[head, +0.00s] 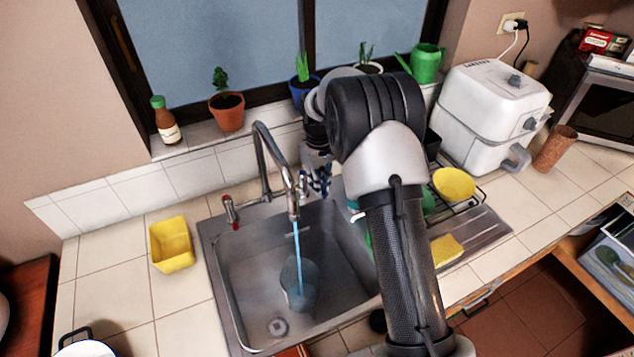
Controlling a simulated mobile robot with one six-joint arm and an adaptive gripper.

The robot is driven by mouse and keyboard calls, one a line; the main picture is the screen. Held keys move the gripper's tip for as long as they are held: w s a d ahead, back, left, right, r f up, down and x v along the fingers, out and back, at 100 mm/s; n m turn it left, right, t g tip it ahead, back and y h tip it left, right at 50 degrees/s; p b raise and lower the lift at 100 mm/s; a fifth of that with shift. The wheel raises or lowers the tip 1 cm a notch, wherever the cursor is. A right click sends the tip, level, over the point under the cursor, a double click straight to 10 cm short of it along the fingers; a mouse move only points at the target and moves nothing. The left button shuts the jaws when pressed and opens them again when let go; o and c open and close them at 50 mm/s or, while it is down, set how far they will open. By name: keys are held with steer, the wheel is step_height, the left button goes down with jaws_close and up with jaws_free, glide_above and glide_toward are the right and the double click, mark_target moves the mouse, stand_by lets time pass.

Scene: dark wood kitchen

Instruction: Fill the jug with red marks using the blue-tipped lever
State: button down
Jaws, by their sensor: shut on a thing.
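A see-through jug (301,290) stands in the sink under the spout; its red marks are too small to make out. A blue stream of water (298,250) runs from the tap (275,150) into it. The water level in the jug is hard to tell. My gripper (318,181) is right of the tap, shut at the place of the blue-tipped lever, which it mostly hides. The red-tipped lever (229,210) is on the tap's left side.
The metal sink (235,290) is partly covered by my arm on the right. A yellow container (171,245) stands on the left counter. Plant pots, such as an orange one (228,110), line the sill. A dish rack with a yellow bowl (454,184) and a white air fryer (490,110) stand right.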

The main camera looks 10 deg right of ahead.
steer(key=c, duration=1.6)
jaws_free()
steer(key=shift+c, duration=0.2)
step_height(320, 180, up, 12)
